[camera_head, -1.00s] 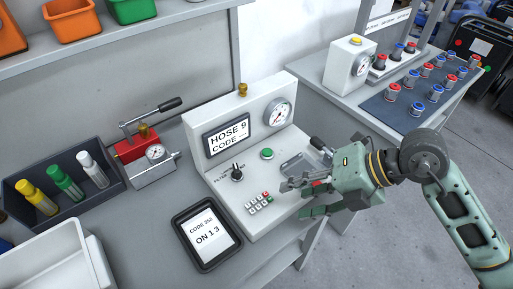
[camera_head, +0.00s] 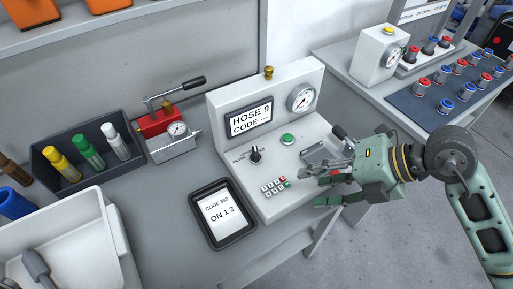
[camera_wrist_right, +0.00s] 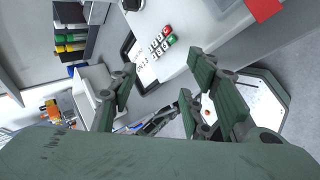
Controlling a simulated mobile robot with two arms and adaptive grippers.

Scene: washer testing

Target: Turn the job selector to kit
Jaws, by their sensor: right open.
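The job selector (camera_head: 255,155) is a black knob on the sloped top of the white test console (camera_head: 300,185), left of a green button (camera_head: 287,139). Its label is partly hidden and too small to read fully. The console's screen (camera_head: 249,118) shows "HOSE 9 CODE". My right gripper (camera_head: 325,187) is open and empty over the right front part of the console, to the right of the knob and keypad. In the right wrist view its open fingers (camera_wrist_right: 158,95) show with the keypad beyond them. My left gripper is not in view.
A keypad (camera_head: 274,187) sits below the knob. A tablet (camera_head: 222,213) reading "CODE 352 ON 1 3" lies left of the console. A gauge (camera_head: 301,98) is on the console's upright. A red-and-grey hand pump (camera_head: 170,135) and a dark bin of markers (camera_head: 50,150) stand further left.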

